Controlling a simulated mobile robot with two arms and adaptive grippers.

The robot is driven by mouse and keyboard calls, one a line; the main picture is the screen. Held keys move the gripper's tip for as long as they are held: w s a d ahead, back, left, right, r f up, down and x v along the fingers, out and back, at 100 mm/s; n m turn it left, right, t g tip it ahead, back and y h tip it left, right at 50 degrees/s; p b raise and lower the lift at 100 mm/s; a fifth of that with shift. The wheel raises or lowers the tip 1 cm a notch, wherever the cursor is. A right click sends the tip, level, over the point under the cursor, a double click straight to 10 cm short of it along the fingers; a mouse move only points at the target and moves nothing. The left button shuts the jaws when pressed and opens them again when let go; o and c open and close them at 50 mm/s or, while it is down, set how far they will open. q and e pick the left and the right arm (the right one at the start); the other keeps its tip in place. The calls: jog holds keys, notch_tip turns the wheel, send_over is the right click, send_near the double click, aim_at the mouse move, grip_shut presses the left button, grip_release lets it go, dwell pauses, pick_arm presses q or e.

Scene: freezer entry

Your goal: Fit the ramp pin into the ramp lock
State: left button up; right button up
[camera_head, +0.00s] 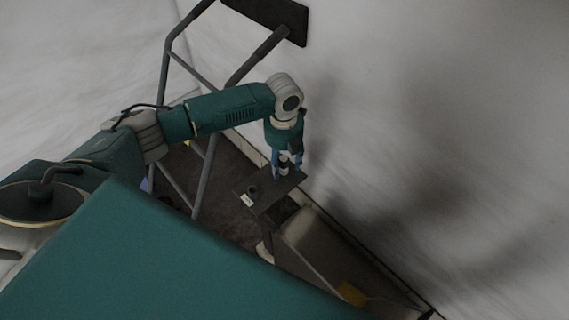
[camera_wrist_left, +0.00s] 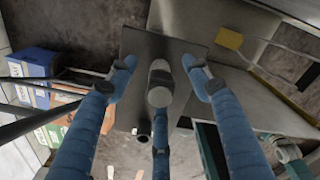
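The ramp pin, a short grey cylinder (camera_wrist_left: 160,84), stands between the blue fingers of my left gripper (camera_wrist_left: 159,82) in the left wrist view. Gaps show between it and the two side fingers; the third finger is close to its near end, and I cannot tell whether they touch. In the head view the left gripper (camera_head: 286,166) points down over a dark plate (camera_head: 265,207). A short dark round socket on the plate (camera_head: 253,190), seemingly the ramp lock, stands beside the gripper. It also shows in the wrist view (camera_wrist_left: 143,136).
A white wall (camera_head: 450,110) rises close to the right of the gripper. A grey metal frame (camera_head: 205,165) stands to its left. A pale trough-like bin (camera_head: 325,245) with a yellow item (camera_head: 351,293) lies below right. Blue boxes (camera_wrist_left: 35,66) sit on the floor.

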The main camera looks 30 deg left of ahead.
pick_arm(q)
grip_shut()
pick_arm(e)
jog(key=shift+a, duration=0.4)
jog(key=shift+d+r, duration=0.1)
jog(key=shift+d, duration=0.1)
pick_arm(q)
jog(key=shift+p, duration=0.35)
pick_arm(e)
jog(key=shift+d+r, duration=0.25)
jog(key=shift+d, duration=0.05)
pick_arm(q)
jog(key=shift+p, duration=0.3)
pick_arm(e)
jog(key=shift+r, duration=0.35)
pick_arm(q)
jog(key=shift+w, duration=0.1)
pick_arm(e)
jog(key=shift+a, duration=0.25)
pick_arm(q)
jog(key=shift+w+r+p, duration=0.15)
jog(key=shift+r+p, duration=0.15)
jog(key=shift+p, duration=0.2)
pick_arm(e)
jog(key=shift+r, duration=0.5)
